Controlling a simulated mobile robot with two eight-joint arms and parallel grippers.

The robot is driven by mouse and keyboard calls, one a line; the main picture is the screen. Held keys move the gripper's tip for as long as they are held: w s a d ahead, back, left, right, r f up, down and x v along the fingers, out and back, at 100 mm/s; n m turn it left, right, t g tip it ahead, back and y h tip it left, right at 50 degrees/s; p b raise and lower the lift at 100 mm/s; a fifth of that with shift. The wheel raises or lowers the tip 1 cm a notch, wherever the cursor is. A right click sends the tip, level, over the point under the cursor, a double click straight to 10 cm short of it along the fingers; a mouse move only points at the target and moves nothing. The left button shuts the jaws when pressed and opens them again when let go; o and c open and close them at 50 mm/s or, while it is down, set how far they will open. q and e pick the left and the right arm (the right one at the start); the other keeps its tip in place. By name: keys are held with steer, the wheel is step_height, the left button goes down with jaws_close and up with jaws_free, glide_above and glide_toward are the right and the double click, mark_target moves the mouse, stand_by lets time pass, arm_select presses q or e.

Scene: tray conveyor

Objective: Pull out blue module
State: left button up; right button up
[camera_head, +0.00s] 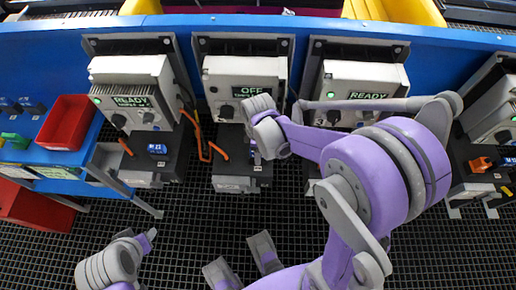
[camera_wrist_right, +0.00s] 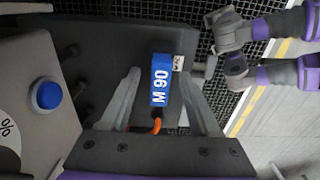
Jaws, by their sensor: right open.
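The blue module (camera_wrist_right: 160,90) shows in the right wrist view, with white lettering on its face and an orange cord at its lower end. It sits in a dark holder (camera_wrist_right: 101,45). My right gripper (camera_wrist_right: 162,75) is open, with one finger on each side of the module; I see a gap beside it and cannot tell contact. In the head view my right arm reaches to the middle station, marked OFF (camera_head: 246,80), and hides part of its dark base (camera_head: 236,183). My left arm (camera_head: 110,264) shows at the bottom left; its jaws cannot be made out clearly.
READY stations stand to the left (camera_head: 130,85) and right (camera_head: 362,80). Another station (camera_head: 497,108) is at the right edge. A red bin (camera_head: 66,122) stands at the left. A blue button (camera_wrist_right: 47,91) is left of the module. Dark grating (camera_head: 185,225) lies open below.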

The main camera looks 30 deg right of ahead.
jaws_close()
jaws_free()
steer(key=shift+r, duration=0.1)
